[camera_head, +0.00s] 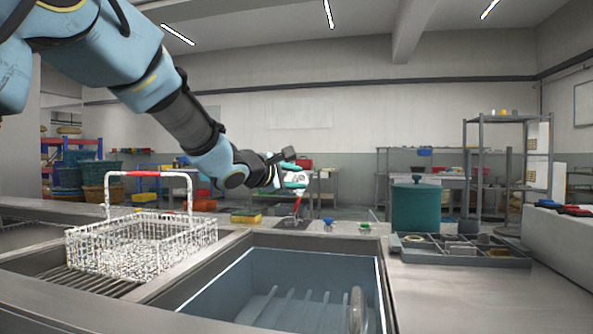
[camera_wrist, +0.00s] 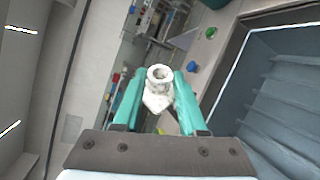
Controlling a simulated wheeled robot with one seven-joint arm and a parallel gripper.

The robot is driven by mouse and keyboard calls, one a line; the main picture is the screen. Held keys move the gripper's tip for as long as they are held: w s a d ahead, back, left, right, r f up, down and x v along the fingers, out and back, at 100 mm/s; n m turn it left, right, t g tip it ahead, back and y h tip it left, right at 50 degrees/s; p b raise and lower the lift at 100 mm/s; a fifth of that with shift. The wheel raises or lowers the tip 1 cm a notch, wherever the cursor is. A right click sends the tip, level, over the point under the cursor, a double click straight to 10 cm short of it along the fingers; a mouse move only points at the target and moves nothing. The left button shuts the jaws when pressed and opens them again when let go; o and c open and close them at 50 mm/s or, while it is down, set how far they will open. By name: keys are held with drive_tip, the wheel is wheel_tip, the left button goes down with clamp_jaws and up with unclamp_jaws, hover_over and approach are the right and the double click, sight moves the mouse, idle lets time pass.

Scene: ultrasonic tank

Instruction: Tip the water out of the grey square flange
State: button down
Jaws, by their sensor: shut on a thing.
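My gripper (camera_head: 292,180) is held up above the far edge of the tank, with its teal fingers shut on a pale part. In the wrist view this grey square flange (camera_wrist: 158,101) sits between my two fingers (camera_wrist: 158,84). It looks whitish grey, with a round collar and a dark opening at one end and a wider, angular body below. In the head view the flange (camera_head: 297,180) is small and partly hidden by the fingers. I cannot make out any water in it.
The open tank (camera_head: 252,250) lies below, with ribs on its floor. A white wire basket (camera_head: 140,245) with a red-gripped handle stands at left. At right are a compartment tray (camera_head: 410,257) with several parts and a green lidded pot (camera_head: 416,210). A yellow sponge (camera_head: 246,218) lies behind.

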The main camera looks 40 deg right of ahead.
sight(287, 175)
drive_tip(key=shift+w+d+r+n+g+y+p, duration=0.1)
drive_tip(key=shift+w+r+n+g+y+p, duration=0.35)
drive_tip(key=shift+p, duration=3.85)
drive_tip(key=shift+w+a+r+n+g+y+p, duration=0.1)
drive_tip(key=shift+r+n+g+p, duration=0.65)
drive_tip(key=shift+p, duration=3.5)
drive_tip(key=shift+w+d+r+n+y+p, duration=0.2)
drive_tip(key=shift+n+p, duration=0.9)
drive_tip(key=shift+p, duration=3.2)
drive_tip(key=w+n+g+p, duration=0.1)
drive_tip(key=p, duration=0.3)
drive_tip(key=w+n+g+p, duration=0.1)
drive_tip(key=n+p, duration=0.1)
drive_tip(key=p, duration=0.3)
drive_tip(key=shift+r+y, duration=0.15)
drive_tip(key=shift+y, duration=0.2)
drive_tip(key=shift+w+n+g+p, duration=0.1)
drive_tip(key=shift+n+g+p, duration=0.3)
drive_tip(key=shift+p, duration=0.55)
drive_tip(key=shift+w+f, duration=0.1)
drive_tip(key=shift+f, duration=0.1)
drive_tip(key=shift+w+d+n, duration=0.1)
drive_tip(key=shift+n, duration=0.3)
